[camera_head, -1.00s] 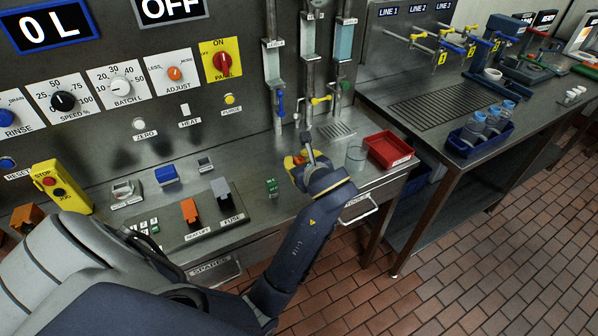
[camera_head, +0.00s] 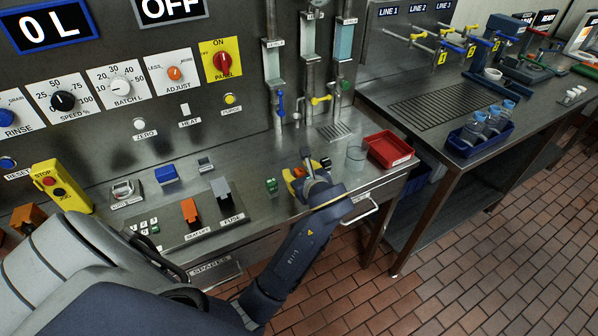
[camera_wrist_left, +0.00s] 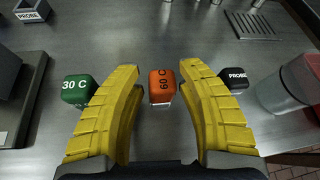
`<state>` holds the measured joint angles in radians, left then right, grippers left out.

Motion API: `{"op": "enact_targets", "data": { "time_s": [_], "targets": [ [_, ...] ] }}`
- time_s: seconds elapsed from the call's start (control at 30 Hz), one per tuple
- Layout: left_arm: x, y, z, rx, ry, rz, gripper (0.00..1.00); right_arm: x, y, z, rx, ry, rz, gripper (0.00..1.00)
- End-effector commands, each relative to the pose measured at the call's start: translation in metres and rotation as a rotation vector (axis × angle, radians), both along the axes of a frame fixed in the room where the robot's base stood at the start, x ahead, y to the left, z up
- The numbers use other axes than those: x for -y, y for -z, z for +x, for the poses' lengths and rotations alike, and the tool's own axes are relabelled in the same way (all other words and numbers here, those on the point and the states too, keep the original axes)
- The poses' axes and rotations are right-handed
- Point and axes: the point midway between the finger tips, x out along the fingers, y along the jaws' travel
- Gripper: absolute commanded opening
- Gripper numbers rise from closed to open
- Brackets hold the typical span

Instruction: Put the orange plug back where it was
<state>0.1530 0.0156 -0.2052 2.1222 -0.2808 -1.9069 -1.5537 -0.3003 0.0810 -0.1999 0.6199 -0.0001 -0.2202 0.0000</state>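An orange plug (camera_wrist_left: 161,86) marked "60 C" stands on the steel counter between the two yellow fingers of my left gripper (camera_wrist_left: 160,74). The fingers are open, with a gap on each side of the plug. A green plug (camera_wrist_left: 77,89) marked "30 C" stands left of the fingers and a black plug (camera_wrist_left: 234,80) marked "PROBE" stands right of them. A socket labelled "PROBE" (camera_wrist_left: 32,11) is at the upper left. In the head view my left gripper (camera_head: 302,172) is low over the counter, right of the green plug (camera_head: 271,186). My right gripper is not in view.
A clear beaker (camera_head: 355,158) and a red tray (camera_head: 390,150) stand right of the gripper. Pipes with valve handles (camera_head: 320,100) rise behind it. A panel with orange and grey switches (camera_head: 190,210) is to the left. Counter behind the plugs looks clear.

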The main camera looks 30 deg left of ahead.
Motion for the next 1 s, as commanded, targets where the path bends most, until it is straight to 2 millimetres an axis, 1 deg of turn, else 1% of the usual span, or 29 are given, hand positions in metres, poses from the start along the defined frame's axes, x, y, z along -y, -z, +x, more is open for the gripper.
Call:
{"op": "enact_targets", "data": {
  "time_s": [0.03,0.07,0.27,0.37,0.47,0.8,1.0],
  "targets": [
    [0.0,0.0,0.0,0.0,0.0,0.0,0.43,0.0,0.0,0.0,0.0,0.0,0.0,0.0],
    [0.0,0.0,0.0,0.0,0.0,0.0,0.46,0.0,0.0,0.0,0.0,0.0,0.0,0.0],
    [0.0,0.0,0.0,0.0,0.0,0.0,0.46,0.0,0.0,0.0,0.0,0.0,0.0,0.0],
    [0.0,-0.004,0.0,0.001,-0.001,0.0,0.46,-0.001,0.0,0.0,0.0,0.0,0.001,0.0],
    [0.007,-0.007,-0.005,0.001,0.001,-0.002,0.46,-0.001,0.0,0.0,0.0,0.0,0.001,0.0],
    [0.04,-0.027,-0.031,0.002,0.001,-0.004,0.46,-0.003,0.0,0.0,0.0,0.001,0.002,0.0],
    [0.051,-0.034,-0.039,0.001,0.0,-0.003,0.46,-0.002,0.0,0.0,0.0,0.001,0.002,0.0]
  ]
}}
